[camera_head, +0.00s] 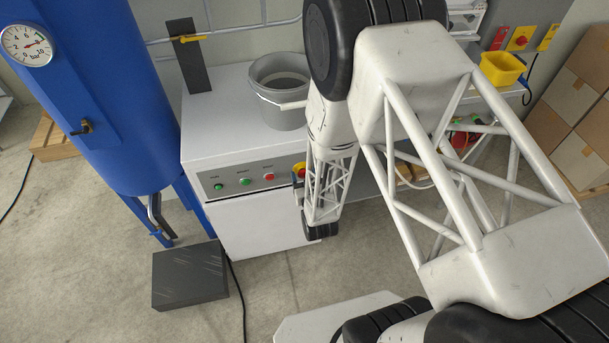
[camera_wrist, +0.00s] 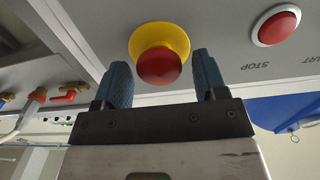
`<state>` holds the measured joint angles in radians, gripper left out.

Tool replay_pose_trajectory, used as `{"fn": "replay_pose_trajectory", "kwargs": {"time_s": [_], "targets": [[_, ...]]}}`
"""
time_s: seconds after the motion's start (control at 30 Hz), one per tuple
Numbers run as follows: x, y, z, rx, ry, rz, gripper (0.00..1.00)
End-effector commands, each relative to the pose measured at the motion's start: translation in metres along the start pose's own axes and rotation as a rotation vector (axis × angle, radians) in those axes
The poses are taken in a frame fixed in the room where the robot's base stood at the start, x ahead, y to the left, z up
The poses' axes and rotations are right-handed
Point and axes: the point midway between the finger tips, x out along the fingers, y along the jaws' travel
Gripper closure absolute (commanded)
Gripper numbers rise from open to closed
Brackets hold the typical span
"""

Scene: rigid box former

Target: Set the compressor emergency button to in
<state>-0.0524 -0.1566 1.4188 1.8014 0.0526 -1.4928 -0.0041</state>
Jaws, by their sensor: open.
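The compressor emergency button (camera_wrist: 158,66) is a red mushroom head on a yellow collar on the grey control panel. In the wrist view its head stands out from the collar. In the head view the button (camera_head: 299,168) shows at the panel's right end, partly hidden by my arm. My gripper (camera_wrist: 162,60) is open, its two blue fingers pointing at the panel on either side of the red head. A gap shows beside each finger, and nothing is held. In the head view my arm mostly hides the gripper.
A red STOP button (camera_wrist: 275,25) sits beside the emergency button. Two green buttons are farther along the panel (camera_head: 218,186). A grey bucket (camera_head: 280,88) stands on the white cabinet (camera_head: 215,130). A blue tank (camera_head: 110,110) is left, with a dark block (camera_head: 189,275) on the floor.

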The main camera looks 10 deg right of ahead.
Motion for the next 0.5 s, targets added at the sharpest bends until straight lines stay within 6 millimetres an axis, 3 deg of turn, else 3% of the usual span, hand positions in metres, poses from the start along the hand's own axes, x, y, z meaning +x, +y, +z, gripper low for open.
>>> {"fn": "replay_pose_trajectory", "kwargs": {"time_s": [0.23, 0.5], "targets": [[-0.019, 0.000, 0.000, 0.000, 0.001, 0.000, 0.35], [-0.054, 0.000, 0.000, 0.000, 0.000, -0.001, 0.35]]}}
